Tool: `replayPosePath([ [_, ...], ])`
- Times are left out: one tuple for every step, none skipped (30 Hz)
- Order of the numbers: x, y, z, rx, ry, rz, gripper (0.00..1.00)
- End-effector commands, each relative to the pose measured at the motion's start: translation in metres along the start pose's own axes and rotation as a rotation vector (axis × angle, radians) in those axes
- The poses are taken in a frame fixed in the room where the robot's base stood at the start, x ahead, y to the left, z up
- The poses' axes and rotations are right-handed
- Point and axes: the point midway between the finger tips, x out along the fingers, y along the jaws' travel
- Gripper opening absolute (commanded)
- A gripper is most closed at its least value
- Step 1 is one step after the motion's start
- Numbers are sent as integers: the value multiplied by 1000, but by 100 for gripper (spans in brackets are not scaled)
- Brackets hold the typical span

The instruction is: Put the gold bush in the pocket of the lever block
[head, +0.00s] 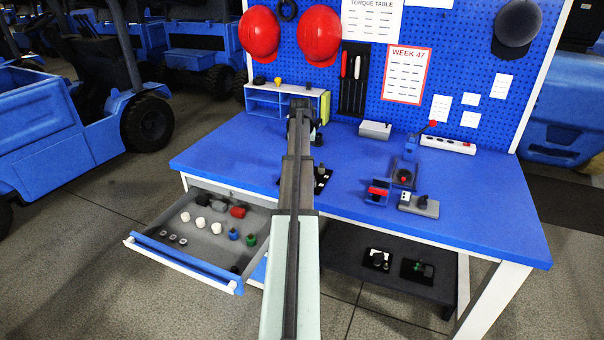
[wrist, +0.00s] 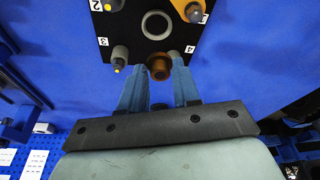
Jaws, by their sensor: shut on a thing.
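In the wrist view, my gripper (wrist: 158,75) has its two blue fingers shut on the gold bush (wrist: 158,66), a brownish-gold cylinder. It is held at the near edge of a black plate (wrist: 128,38) with numbered labels; whether it touches the plate is unclear. In the head view my arm hides the bush and most of the plate (head: 325,176). Toward the right of the blue table stands a dark base with a blue upright and red-knobbed lever (head: 411,148), possibly the lever block. I cannot make out its pocket.
The black plate carries a pale ring (wrist: 156,24), grey posts and an orange piece (wrist: 188,9). A grey block with a black knob (head: 419,205) and a small blue-red fixture (head: 378,191) stand right. An open drawer (head: 190,250) holds several small parts. The table's front right is clear.

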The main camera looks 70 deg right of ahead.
Motion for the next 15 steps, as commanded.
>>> replayPosePath([
  [9,0,4,0,-2,0,2],
  [14,0,5,0,-2,0,2],
  [20,0,7,0,-2,0,2],
  [25,0,8,0,-2,0,2],
  [30,0,9,0,-2,0,2],
  [35,0,11,0,-2,0,2],
  [39,0,12,0,-2,0,2],
  [41,0,12,0,-1,0,2],
  [44,0,12,0,0,0,2],
  [45,0,13,0,0,0,2],
  [47,0,13,0,0,0,2],
  [49,0,14,0,0,0,2],
  [52,0,15,0,-1,0,2],
  [55,0,16,0,-1,0,2],
  [60,0,18,-1,-2,0,2],
])
